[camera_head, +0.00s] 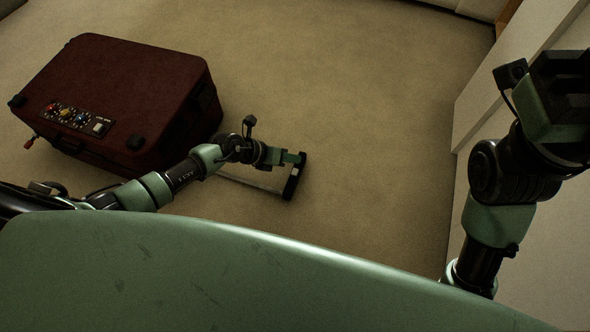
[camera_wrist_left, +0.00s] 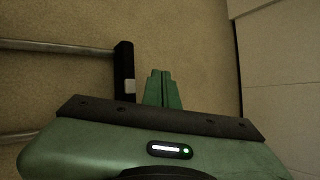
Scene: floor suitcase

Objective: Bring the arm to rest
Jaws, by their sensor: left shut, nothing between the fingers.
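My left gripper (camera_head: 299,157) reaches out past the dark red suitcase (camera_head: 125,85), low over the carpet. Its green fingers (camera_wrist_left: 162,88) are shut together with nothing between them. The black grip (camera_head: 293,180) of the suitcase's pulled-out handle lies right beside the fingers. In the left wrist view the grip (camera_wrist_left: 125,72) is just left of the fingertips, with two metal rods running left from it. I cannot tell whether they touch. My right arm is raised at the right edge; its gripper (camera_head: 562,75) is dark and its jaw state is unclear.
A pale wall or cabinet (camera_head: 500,85) stands along the right side, close to my right arm. The carpet between the handle and that wall is clear.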

